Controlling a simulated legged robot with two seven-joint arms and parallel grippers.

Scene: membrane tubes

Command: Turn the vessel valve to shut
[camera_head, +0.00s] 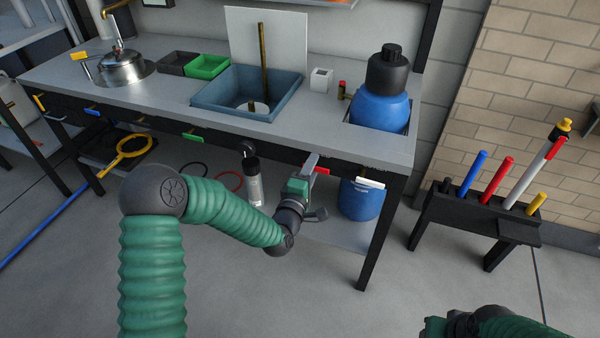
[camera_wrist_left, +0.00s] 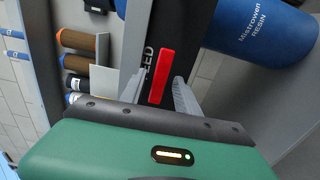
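A red lever handle (camera_head: 321,171) is on the dark front rail of the bench, left of the blue vessel (camera_head: 380,108). In the left wrist view, the red handle (camera_wrist_left: 161,76) lies between my left gripper's fingers, beside white lettering reading "EED". Gaps show on both sides of it. My left gripper (camera_head: 312,166) is open at the rail; its fingers also show in the left wrist view (camera_wrist_left: 160,88). A white handle (camera_head: 370,183) is on the rail below the vessel. Which handle is the vessel valve I cannot tell. My right gripper is not visible.
A lower blue container (camera_head: 360,198) marked resin stands under the bench. A black rack (camera_head: 480,216) with coloured tubes stands right. Floor in front is clear.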

